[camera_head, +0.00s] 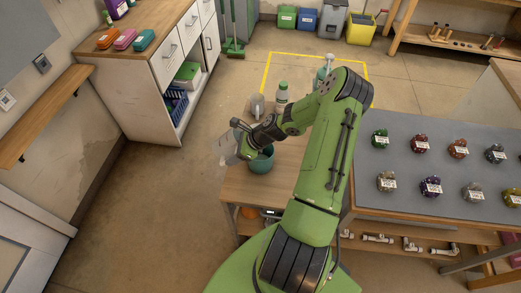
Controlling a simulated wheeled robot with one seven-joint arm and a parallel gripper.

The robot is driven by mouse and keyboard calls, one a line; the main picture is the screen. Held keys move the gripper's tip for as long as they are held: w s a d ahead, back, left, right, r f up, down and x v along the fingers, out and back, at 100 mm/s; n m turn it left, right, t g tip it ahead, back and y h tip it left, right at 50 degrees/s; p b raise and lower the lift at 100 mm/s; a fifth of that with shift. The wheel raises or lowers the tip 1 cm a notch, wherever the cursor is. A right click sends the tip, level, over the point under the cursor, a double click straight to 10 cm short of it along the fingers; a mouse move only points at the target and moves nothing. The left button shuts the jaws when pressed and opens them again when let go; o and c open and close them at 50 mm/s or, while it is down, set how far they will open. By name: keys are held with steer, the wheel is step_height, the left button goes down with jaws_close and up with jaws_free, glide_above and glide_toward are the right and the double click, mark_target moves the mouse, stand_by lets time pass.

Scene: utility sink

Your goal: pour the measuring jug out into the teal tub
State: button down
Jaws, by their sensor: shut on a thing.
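My green arm reaches over a small wooden table (232,185). My gripper (240,138) is shut on the clear measuring jug (226,147), at the table's left side. The jug is see-through and small in view; it looks tilted, and I cannot tell what it contains. The teal tub (263,163) stands on the table just right of and below the jug in the picture. The upper part of the tub is partly hidden by my gripper and wrist, and I cannot see what is inside it.
A white bottle with a green cap (282,93), a grey container (257,106) and a teal spray bottle (321,76) stand at the table's back. A grey-topped bench (460,240) with several labelled bags is right. Open floor lies left.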

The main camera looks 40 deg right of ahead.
steer(key=shift+s+d+r+t+y+b, duration=0.15)
steer(key=shift+r+t+y+b, duration=0.6)
steer(key=shift+b, duration=0.85)
stand_by(0.4)
steer(key=shift+s+f+t+y+b, duration=0.1)
steer(key=shift+f+t+y+b, duration=0.6)
steer(key=shift+b, duration=1.4)
steer(key=shift+s+d+r+t+y, duration=0.25)
steer(key=shift+r+t+y, duration=0.25)
steer(key=shift+t, duration=0.25)
steer(key=shift+s+d+r+t+y, duration=0.35)
steer(key=shift+s+d+t+y, duration=0.1)
steer(key=shift+s+d+t, duration=0.2)
stand_by(1.1)
steer(key=shift+s+d+r+t+y, duration=0.15)
steer(key=shift+s+r+t+y, duration=0.1)
steer(key=shift+t+y, duration=0.4)
stand_by(0.8)
